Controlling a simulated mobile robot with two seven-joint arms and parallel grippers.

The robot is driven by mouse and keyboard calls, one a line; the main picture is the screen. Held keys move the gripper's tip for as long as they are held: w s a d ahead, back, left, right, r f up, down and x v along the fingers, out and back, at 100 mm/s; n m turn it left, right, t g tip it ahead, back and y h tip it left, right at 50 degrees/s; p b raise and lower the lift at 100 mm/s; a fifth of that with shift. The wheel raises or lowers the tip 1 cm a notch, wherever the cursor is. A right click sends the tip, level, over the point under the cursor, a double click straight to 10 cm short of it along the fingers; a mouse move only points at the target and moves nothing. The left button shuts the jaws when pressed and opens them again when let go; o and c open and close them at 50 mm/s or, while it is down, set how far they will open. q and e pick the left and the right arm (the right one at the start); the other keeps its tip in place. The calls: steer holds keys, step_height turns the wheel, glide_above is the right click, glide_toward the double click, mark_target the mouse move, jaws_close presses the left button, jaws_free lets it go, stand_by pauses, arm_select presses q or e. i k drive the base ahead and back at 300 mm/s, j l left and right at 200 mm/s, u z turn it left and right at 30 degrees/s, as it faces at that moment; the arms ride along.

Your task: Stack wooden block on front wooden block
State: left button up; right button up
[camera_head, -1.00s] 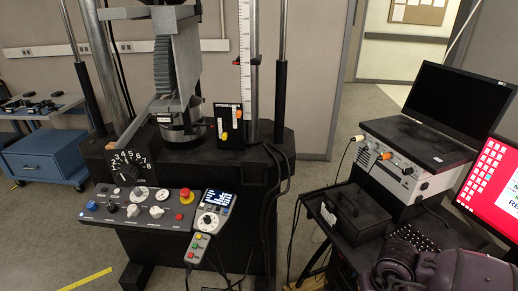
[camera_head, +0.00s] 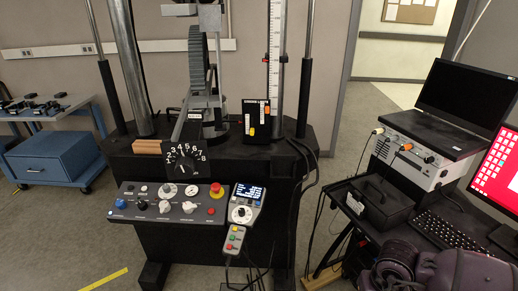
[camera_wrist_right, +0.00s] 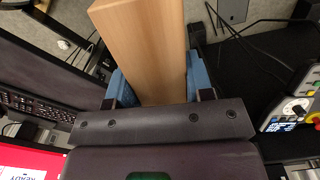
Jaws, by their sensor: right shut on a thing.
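My right gripper (camera_wrist_right: 158,84) is shut on a long, light wooden block (camera_wrist_right: 140,40), which lies between its blue fingertips in the right wrist view and runs past the top edge. In the head view, a wooden end (camera_head: 322,276) shows at the bottom, left of my right arm; it looks like the held block. Another light wooden piece (camera_head: 147,146) lies on the left of the machine's black base, beside the numbered dial. A line runs along it, and I cannot tell whether it is one block or two. My left gripper is out of view.
The testing machine's black base (camera_head: 255,160) carries a numbered dial (camera_head: 187,160) and a small black box (camera_head: 256,117). A control panel (camera_head: 170,203) and hanging pendant (camera_head: 234,240) are in front. An instrument with a laptop (camera_head: 465,105) stands right. Cables hang between.

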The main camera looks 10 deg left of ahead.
mark_target(149, 142)
steer(key=j, duration=0.5)
steer(key=k+j+z, duration=0.1)
steer(key=j, duration=0.4)
steer(key=k+j, duration=0.1)
steer(key=j, duration=0.4)
steer(key=j+z, duration=0.1)
steer(key=j, duration=0.65)
steer(key=i+j, duration=0.1)
steer(key=j, duration=0.4)
steer(key=i+j+z, duration=0.1)
steer(key=j, duration=0.4)
steer(key=i+j+z, duration=0.1)
steer(key=j, duration=0.4)
steer(key=i+j, duration=0.15)
steer(key=j, duration=0.2)
steer(key=i+j, duration=0.1)
steer(key=j, duration=0.2)
steer(key=i+j, duration=0.15)
steer(key=j, duration=0.2)
steer(key=i+j, duration=0.1)
steer(key=j, duration=0.25)
